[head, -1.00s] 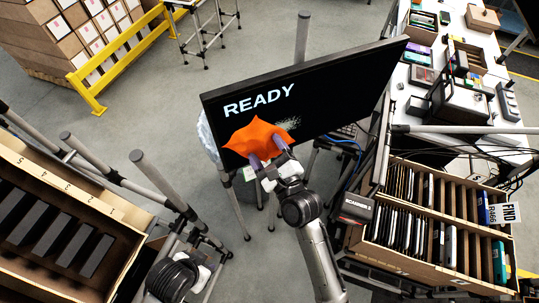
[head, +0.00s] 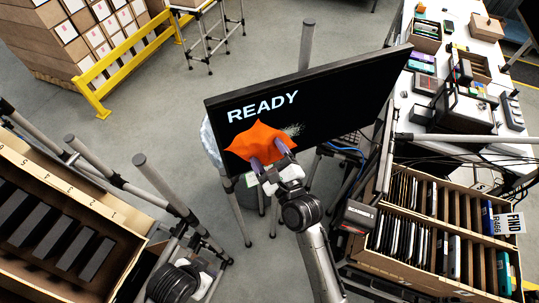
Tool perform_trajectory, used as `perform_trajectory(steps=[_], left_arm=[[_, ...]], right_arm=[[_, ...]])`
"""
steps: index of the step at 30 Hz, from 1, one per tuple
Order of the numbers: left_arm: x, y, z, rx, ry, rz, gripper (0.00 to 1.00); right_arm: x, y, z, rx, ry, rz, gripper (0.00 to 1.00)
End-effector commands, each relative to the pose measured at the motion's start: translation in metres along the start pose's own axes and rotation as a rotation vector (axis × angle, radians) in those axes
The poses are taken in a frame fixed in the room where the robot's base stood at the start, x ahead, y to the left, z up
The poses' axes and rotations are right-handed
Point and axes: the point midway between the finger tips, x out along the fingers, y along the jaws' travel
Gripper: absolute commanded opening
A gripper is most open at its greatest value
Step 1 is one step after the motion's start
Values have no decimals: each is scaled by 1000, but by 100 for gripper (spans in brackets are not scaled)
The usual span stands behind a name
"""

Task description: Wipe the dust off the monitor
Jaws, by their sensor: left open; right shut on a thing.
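The black monitor (head: 345,95) stands tilted in the middle of the head view, with "READY" in white on its screen. An orange cloth (head: 258,138) lies against the lower left of the screen, just under the word. A pale speckled dust patch (head: 294,130) shows right beside the cloth's right edge; the cloth hides the screen behind it. My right gripper (head: 269,153) is shut on the cloth, its purple fingertips pressed into the lower part. My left gripper (head: 205,284) is low at the left, away from the monitor, open and holding nothing visible; its fingers are hard to make out.
A wooden slotted crate (head: 60,272) stands at lower left, beside grey rails. A crate of upright devices (head: 400,270) stands at lower right. A white table (head: 478,48) with boxes and equipment is at upper right. A yellow barrier (head: 130,60) fronts stacked cartons.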

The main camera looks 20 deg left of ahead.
Motion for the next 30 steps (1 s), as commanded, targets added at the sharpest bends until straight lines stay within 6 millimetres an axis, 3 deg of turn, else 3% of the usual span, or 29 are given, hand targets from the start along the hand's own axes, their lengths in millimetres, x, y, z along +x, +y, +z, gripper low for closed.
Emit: perform_trajectory(steps=[24,30], left_arm=[[4,-2,2,6,-1,-5,43],[7,1,2,-1,0,1,43]], right_arm=[[14,0,-2,0,0,0,55],[12,-10,-10,-1,1,-1,55]])
